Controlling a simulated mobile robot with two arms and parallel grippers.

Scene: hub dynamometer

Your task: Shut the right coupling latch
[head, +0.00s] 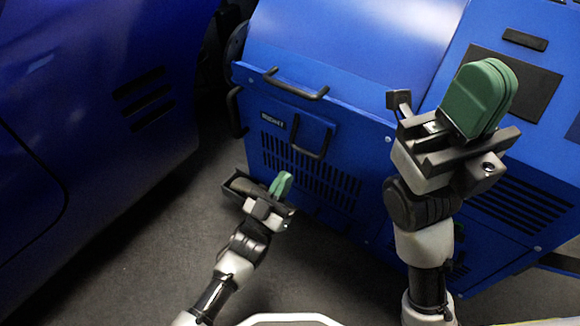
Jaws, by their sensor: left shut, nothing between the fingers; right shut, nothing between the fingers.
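The blue dynamometer unit (345,38) fills the upper middle and right. I cannot pick out the right coupling latch for certain; the coupling side at the unit's left edge is mostly turned away. My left gripper (281,185) is shut and empty, with its green fingers in front of the vented panel's lower left part. My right gripper (482,98) is shut and empty, closer to the camera, with its green fingers pointing up in front of the unit's dark top panel. It hides part of the unit behind it.
Black handles stick out from the unit: one on the top edge (296,84), one on the front panel (312,140) beside a small label (273,119), and one at the left edge (236,112). A blue car (90,120) stands left. Grey floor (150,230) lies open between them.

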